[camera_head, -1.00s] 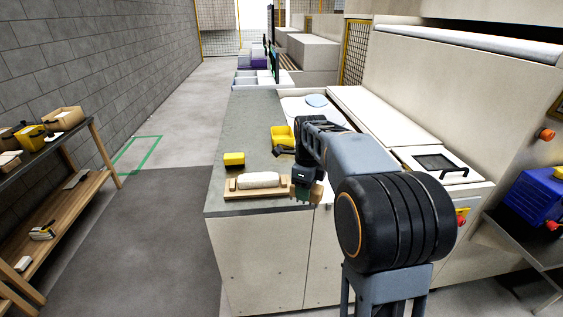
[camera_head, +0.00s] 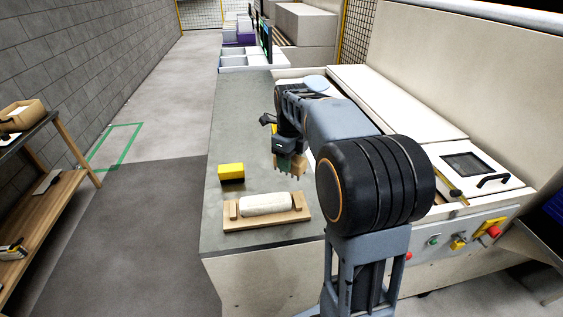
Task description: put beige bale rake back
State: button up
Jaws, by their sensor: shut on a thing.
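My gripper (camera_head: 290,158) is over the grey counter (camera_head: 235,110), pointing down. It is shut on a small tan piece (camera_head: 293,166), which I take to be the beige bale rake. Most of the piece is hidden by the jaws, and I cannot tell whether it touches the counter. A wooden holder (camera_head: 231,209) with a white roll (camera_head: 267,204) lies on the near part of the counter, to the front left of my gripper and apart from it.
A yellow block with a dark base (camera_head: 231,172) stands on the counter left of my gripper. A white machine with a black-handled lid (camera_head: 470,163) is at the right. A wooden shelf (camera_head: 50,195) stands at the left. The counter's far left part is clear.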

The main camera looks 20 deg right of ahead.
jog(key=w+d+f+p, duration=0.1)
jog(key=w+f, duration=0.2)
jog(key=w, duration=0.1)
jog(key=w+d+f+p, duration=0.2)
jog(key=w, duration=0.2)
jog(key=w+d+f+p, duration=0.1)
jog(key=w+f, duration=0.2)
jog(key=w, duration=0.1)
jog(key=shift+w+d+f, duration=0.25)
jog(key=shift+d+f, duration=0.05)
jog(key=shift+d, duration=0.05)
jog(key=shift+w+d+f+p, duration=0.1)
jog(key=shift+w+f+p, duration=0.1)
jog(key=shift+f+p, duration=0.1)
jog(key=f, duration=0.1)
jog(key=f+p, duration=0.1)
jog(key=shift+w+f, duration=0.25)
jog(key=shift+f, duration=0.05)
jog(key=shift+f+p, duration=0.3)
jog(key=shift+f, duration=0.25)
jog(key=shift+f, duration=0.15)
